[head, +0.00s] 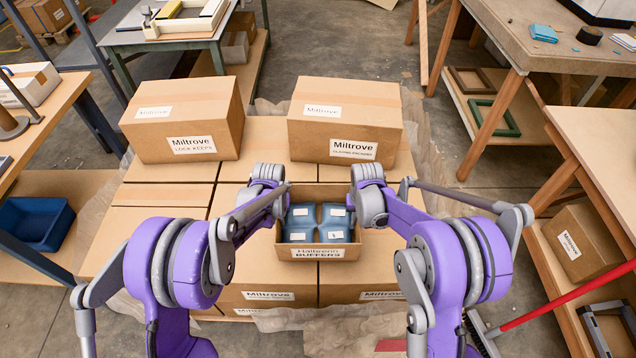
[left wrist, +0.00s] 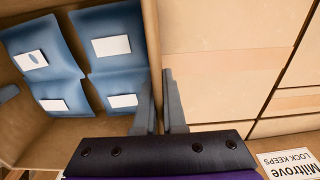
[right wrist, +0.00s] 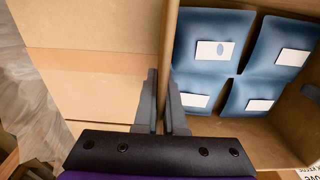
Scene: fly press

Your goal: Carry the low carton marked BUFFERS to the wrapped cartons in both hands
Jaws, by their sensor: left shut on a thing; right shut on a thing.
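The low open carton marked BUFFERS (head: 342,252) is in the middle of the head view, holding several blue packs with white labels. My left gripper (left wrist: 161,105) is shut on its left side wall. My right gripper (right wrist: 165,105) is shut on the opposite wall. The carton looks level, over the front part of the wrapped cartons (head: 160,195); whether it touches their tops I cannot tell. In the head view my wrists hide both sets of fingertips.
Two closed Miltrove cartons, LOCK KEEPS (head: 185,120) and another (head: 345,120), stand on the stack behind the low carton. Benches flank the stack left (head: 50,95) and right (head: 600,150). A red-handled broom (head: 565,298) lies at front right.

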